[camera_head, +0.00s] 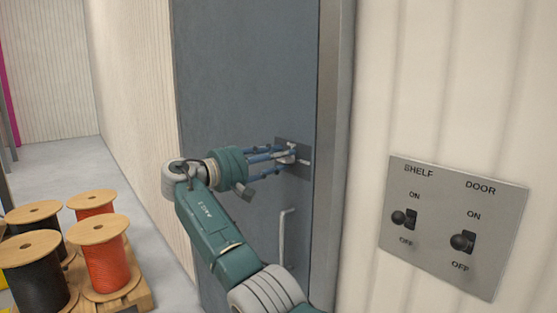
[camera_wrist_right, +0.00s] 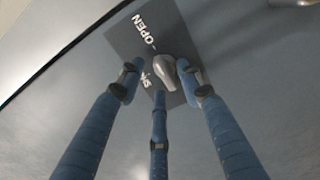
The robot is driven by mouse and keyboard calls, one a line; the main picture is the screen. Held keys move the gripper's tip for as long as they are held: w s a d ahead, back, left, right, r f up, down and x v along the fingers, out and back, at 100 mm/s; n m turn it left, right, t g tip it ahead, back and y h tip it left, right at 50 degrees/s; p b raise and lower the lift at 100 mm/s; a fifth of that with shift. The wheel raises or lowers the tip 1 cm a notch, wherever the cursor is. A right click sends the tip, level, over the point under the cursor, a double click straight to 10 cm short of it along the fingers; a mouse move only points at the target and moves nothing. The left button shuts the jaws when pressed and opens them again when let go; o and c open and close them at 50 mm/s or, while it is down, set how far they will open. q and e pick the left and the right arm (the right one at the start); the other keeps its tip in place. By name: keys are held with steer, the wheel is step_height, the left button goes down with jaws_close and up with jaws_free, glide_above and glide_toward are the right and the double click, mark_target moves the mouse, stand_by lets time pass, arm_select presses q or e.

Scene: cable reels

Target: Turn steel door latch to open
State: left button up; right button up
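The steel door latch is a small silver turn-knob (camera_wrist_right: 165,73) on a dark square plate (camera_wrist_right: 125,38) with lettering, of which "OPEN" is readable. In the head view the plate (camera_head: 299,173) sits near the right edge of the grey-blue door (camera_head: 245,60). My right gripper (camera_head: 285,158) reaches it from the left. In the wrist view its three blue fingers (camera_wrist_right: 165,92) are spread around the knob, with visible gaps between them. The right finger is close to the knob; contact cannot be told. My left gripper is out of view.
A vertical door handle (camera_head: 283,238) is below the latch. A switch panel (camera_head: 455,215) marked SHELF and DOOR is on the wall to the right. Cable reels (camera_head: 104,262) stand on a wooden pallet (camera_head: 139,295) at lower left.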

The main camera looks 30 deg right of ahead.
steer(key=shift+f, duration=0.1)
steer(key=s+a, duration=0.1)
steer(key=a, duration=1.1)
